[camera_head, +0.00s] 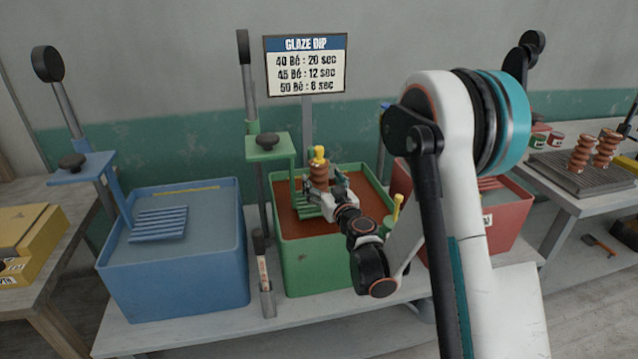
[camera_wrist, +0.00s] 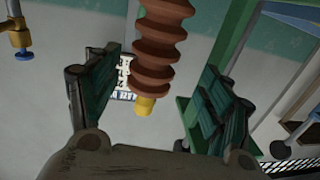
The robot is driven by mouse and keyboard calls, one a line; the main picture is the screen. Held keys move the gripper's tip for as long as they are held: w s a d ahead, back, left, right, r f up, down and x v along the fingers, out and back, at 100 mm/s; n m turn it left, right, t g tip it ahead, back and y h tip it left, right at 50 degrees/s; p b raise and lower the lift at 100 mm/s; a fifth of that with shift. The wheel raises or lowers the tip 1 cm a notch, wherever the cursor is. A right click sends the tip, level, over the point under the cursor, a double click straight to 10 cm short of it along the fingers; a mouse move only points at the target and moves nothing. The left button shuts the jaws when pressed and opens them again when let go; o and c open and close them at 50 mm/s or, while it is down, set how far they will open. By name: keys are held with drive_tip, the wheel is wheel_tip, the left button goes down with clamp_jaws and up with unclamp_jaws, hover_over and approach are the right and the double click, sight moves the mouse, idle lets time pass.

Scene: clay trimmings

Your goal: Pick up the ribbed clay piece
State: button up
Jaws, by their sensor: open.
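A brown ribbed clay piece (camera_head: 319,174) with a yellow knob on top stands upright at the green tub, by the green hanging rack. In the wrist view the ribbed piece (camera_wrist: 161,48) appears upside down, yellow end (camera_wrist: 145,105) downward. My gripper (camera_head: 325,188) is at the piece in the head view. In the wrist view my gripper (camera_wrist: 160,68) is open, with one dark green finger pad on each side of the piece and visible gaps between. The lower part of the piece is partly hidden by my gripper in the head view.
The green tub (camera_head: 320,267) holds brown liquid. A blue tub (camera_head: 175,282) stands left, and a red tub (camera_head: 517,222) is partly behind my arm. The green post and bracket (camera_head: 268,145) rise close by. Two other ribbed pieces (camera_head: 582,154) stand on the right table.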

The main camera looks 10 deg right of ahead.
sight(323, 178)
drive_tip(key=w+b, duration=0.1)
drive_tip(key=w, duration=0.3)
drive_tip(key=shift+w+d+f+b, duration=0.1)
drive_tip(key=shift+d+f+b, duration=0.05)
drive_tip(key=shift+b, duration=0.25)
drive_tip(key=shift+w, duration=0.55)
drive_tip(key=c, duration=1.6)
clamp_jaws()
drive_tip(key=shift+r, duration=0.25)
